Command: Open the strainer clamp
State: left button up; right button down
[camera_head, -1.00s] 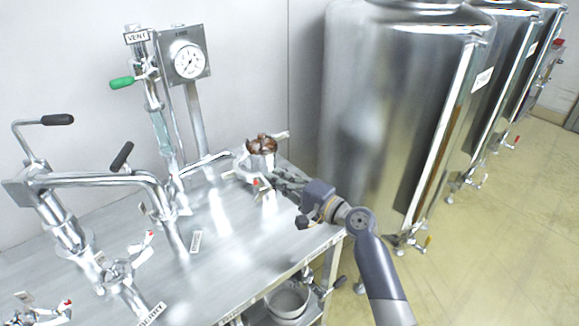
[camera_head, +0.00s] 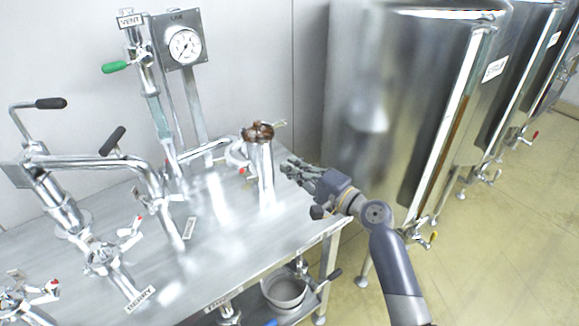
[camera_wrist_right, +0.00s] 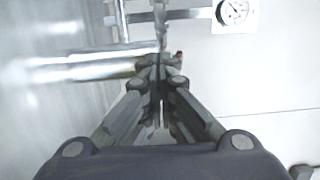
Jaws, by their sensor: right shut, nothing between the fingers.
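The strainer (camera_head: 264,180) is an upright shiny metal cylinder near the right end of the steel bench, with brown material at its top. Its clamp (camera_head: 236,154) shows as a curved metal band on the left of the top, standing out from the body, with a small red tip near its lower end. My right gripper (camera_head: 289,168) is shut and empty, just right of the strainer at upper-body height. In the right wrist view my gripper's fingertips (camera_wrist_right: 162,62) are together. A blurred metal cylinder (camera_wrist_right: 75,68) lies left of them there. My left gripper is out of view.
The steel bench (camera_head: 215,250) carries pipes and valves on the left, with a black-handled lever (camera_head: 113,140). A pressure gauge (camera_head: 185,46) and green-handled vent valve stand behind. A large tank (camera_head: 400,110) stands close on the right. A pot (camera_head: 285,290) is below.

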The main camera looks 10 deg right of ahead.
jog(key=s+d+b, duration=0.2)
jog(key=s, duration=0.5)
jog(key=s+a+f+n+g+h, duration=0.1)
jog(key=s+a+f+n+g, duration=0.2)
jog(key=s+f, duration=0.35)
jog(key=s+a+f+n+g+h, duration=0.2)
jog(key=s+f+n+g, duration=0.1)
jog(key=s+f+n, duration=0.3)
jog(key=s+d+f+n+g+h, duration=0.2)
jog(key=s+d+f+g+h, duration=0.15)
jog(key=s, duration=0.55)
jog(key=s+d+f+n+g+h, duration=0.25)
jog(key=s+d+f, duration=0.2)
jog(key=s, duration=0.55)
notch_tip(320, 180, down, 28)
jog(key=s, duration=0.1)
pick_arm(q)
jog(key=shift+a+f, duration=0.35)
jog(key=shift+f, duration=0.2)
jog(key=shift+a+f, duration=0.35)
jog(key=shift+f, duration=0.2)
pick_arm(e)
jog(key=s+d+f+g+h, duration=0.1)
jog(key=s+d+f+g, duration=0.1)
jog(key=s+f, duration=1.3)
jog(key=shift+s+d+f, duration=0.15)
jog(key=shift+s+d, duration=0.15)
jog(key=shift+s, duration=0.7)
